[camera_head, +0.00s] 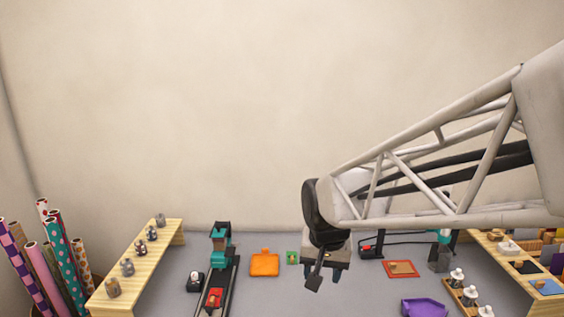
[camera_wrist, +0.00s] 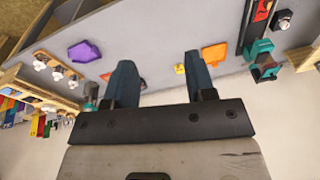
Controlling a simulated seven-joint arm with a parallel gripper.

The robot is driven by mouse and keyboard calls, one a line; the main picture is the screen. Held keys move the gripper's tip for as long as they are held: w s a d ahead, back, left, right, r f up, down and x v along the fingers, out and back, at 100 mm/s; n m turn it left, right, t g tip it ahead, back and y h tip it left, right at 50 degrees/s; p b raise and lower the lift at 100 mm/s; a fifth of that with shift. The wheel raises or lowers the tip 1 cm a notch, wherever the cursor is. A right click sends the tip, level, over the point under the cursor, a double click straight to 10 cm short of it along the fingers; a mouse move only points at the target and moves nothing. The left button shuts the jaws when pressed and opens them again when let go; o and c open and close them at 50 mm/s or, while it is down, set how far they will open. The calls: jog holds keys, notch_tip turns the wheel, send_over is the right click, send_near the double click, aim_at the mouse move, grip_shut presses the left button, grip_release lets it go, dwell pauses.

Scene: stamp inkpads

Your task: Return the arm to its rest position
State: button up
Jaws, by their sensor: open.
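My gripper (camera_head: 323,275) hangs at the end of my arm, right of centre in the head view, over the back part of the grey table (camera_head: 270,300). In the wrist view my gripper (camera_wrist: 163,75) shows two blue-grey fingers held wide apart with nothing between them. The orange tray (camera_head: 264,264) lies left of my gripper. A small green pad (camera_head: 292,257) lies close beside it. A red-orange tray (camera_head: 401,269) with a tan item on it lies to the right. My gripper hides part of the table behind it.
A wooden shelf (camera_head: 128,262) with several small stamps stands at the left. A teal-and-black press (camera_head: 221,240) stands on a dark rail. A purple tray (camera_head: 424,307) and several white-topped stamps (camera_head: 457,277) are at the right front. Wrapping rolls (camera_head: 65,250) stand far left. Space above is clear.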

jog(key=s+d+r, duration=0.1)
jog(key=s+d, duration=0.4)
jog(key=s, duration=0.3)
jog(key=s+d+r+n+t, duration=0.1)
jog(key=s+d, duration=0.4)
jog(key=s, duration=0.4)
jog(key=shift+r+n, duration=0.15)
jog(key=shift+n, duration=0.15)
